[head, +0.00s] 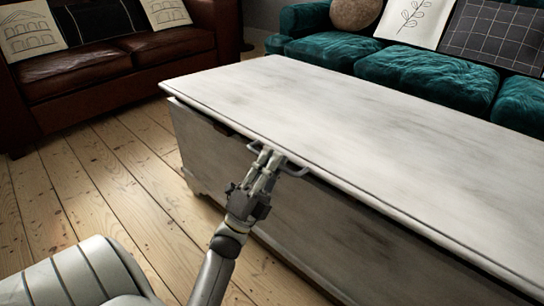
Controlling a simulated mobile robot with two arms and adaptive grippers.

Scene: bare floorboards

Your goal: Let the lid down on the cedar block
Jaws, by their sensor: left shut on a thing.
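The whitewashed wooden lid (330,130) lies almost level over the chest (215,160), with a narrow dark gap under its front edge. A small brown piece (222,129), which looks like the cedar block, shows in that gap left of the handle. Most of it is hidden, and I cannot tell whether the lid touches it. My left gripper (268,158) is shut on the grey metal handle (292,167) at the lid's front edge. My right gripper is not in view.
A brown leather sofa (90,75) with cushions stands at the back left. A teal sofa (410,72) stands close behind the chest. Bare floorboards (85,190) lie free to the left of the chest.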

